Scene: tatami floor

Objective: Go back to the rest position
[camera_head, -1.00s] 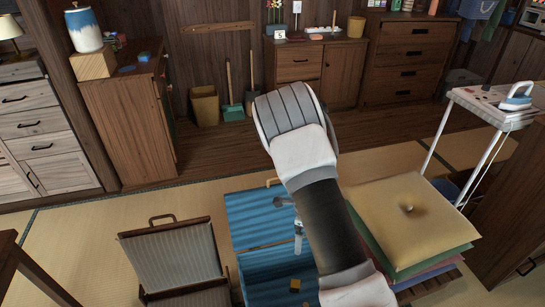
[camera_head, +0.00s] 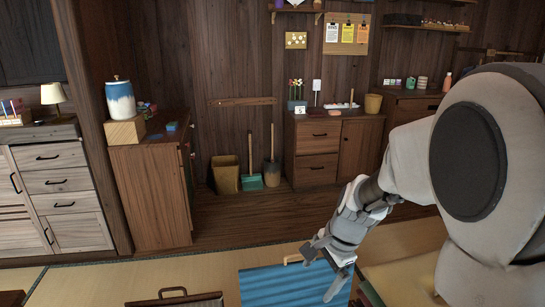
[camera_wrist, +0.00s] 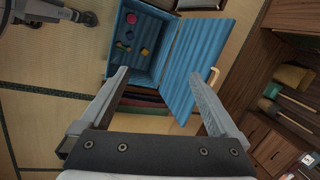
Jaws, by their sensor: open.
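My gripper (camera_head: 326,272) is in the lower right of the head view, in front of the blue ribbed lid (camera_head: 275,284) of a box. Its fingers look apart, with nothing between them. In the wrist view my gripper (camera_wrist: 160,95) shows two wide-spread fingers with an empty gap. Beyond them is the open blue box (camera_wrist: 118,66), its lid (camera_wrist: 192,65) swung to the right. A pink round thing (camera_wrist: 132,18) and several small yellow and dark pieces lie inside the box. My arm covers much of the right side of the head view.
A brown case (camera_head: 176,299) stands left of the blue lid. A yellow cushion (camera_head: 405,280) is partly hidden behind my arm. A dark wooden cabinet (camera_head: 150,195) and a low cabinet (camera_head: 318,150) stand along the wall.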

